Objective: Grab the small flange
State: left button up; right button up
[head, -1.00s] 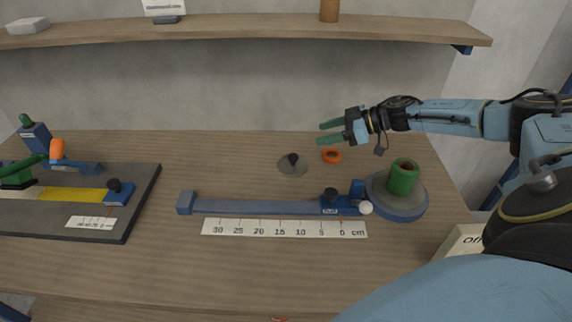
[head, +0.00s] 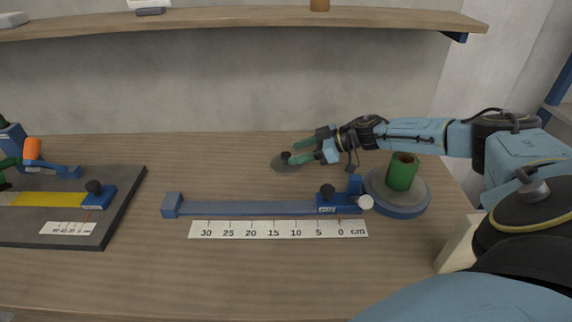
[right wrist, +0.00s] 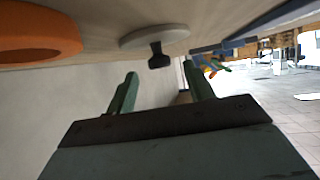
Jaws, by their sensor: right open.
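The small flange is a grey disc (head: 282,164) with a short black stem, lying on the table behind the blue rail. It also shows in the right wrist view (right wrist: 152,36), where its black stem lies in line with the gap between the fingers. My right gripper (head: 292,153) is open, with its green fingertips very close to the stem from the right; in the right wrist view the gap (right wrist: 160,72) is empty. Whether the fingers touch the flange cannot be told. My left gripper is not in view.
An orange ring (right wrist: 38,32) lies near the right gripper, hidden in the head view. A green cylinder (head: 403,172) stands on a round blue-grey base. The blue rail (head: 250,208) and ruler lie in front. A dark board (head: 125,205) is at left; a shelf spans above.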

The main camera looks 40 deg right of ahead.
aim_at(279, 164)
jog(key=shift+x, duration=1.15)
jog(key=c, duration=1.1)
